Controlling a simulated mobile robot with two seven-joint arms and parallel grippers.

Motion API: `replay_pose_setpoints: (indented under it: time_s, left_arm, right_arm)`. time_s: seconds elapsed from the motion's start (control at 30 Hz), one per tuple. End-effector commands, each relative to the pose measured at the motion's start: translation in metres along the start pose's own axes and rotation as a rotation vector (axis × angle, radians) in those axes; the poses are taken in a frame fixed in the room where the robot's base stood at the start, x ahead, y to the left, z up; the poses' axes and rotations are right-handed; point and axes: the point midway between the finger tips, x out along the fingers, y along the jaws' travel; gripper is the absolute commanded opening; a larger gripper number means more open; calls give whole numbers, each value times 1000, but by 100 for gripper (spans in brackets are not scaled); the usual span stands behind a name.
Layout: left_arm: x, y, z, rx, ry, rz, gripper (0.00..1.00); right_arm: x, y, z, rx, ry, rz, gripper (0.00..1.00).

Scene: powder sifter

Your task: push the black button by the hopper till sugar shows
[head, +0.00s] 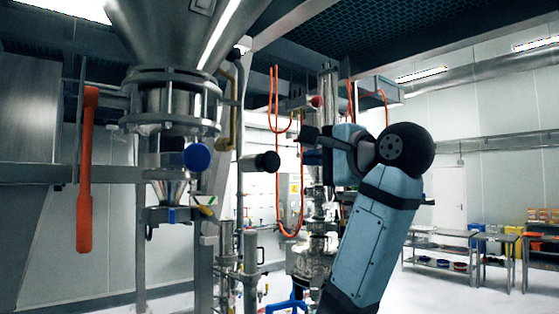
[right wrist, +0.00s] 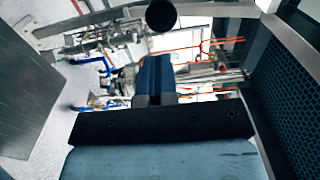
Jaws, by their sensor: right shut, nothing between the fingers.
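The steel hopper (head: 185,35) hangs at the upper left of the head view, its inside hidden. The black button (head: 267,161) is a round black knob on a horizontal bar, to the right of the hopper's outlet. It also shows as a dark disc at the top of the right wrist view (right wrist: 161,15). My right gripper (head: 307,142) is just right of the button in the head view. In the right wrist view its blue fingers (right wrist: 153,68) are together and empty, with a visible gap to the button. My left gripper is out of view.
Steel pipes and orange hoses (head: 277,190) stand behind my right arm. Metal tables with bins (head: 480,236) are at the far right.

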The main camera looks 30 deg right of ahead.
Motion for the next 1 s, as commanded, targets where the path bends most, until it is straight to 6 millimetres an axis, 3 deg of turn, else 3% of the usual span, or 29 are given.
replay_pose_setpoints:
  time_s: [0.2, 0.4, 0.6, 1.0]
  left_arm:
    - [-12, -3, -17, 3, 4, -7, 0]
    - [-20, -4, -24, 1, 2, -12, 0]
    - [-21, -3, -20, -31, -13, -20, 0]
    - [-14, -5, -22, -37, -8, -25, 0]
  right_arm:
    - [49, -4, 0, -1, 0, 5, 0]
    - [82, -3, 0, -1, 0, 4, 0]
    - [97, -1, 0, -1, 0, 1, 0]
    - [100, -1, 0, -1, 0, 0, 0]
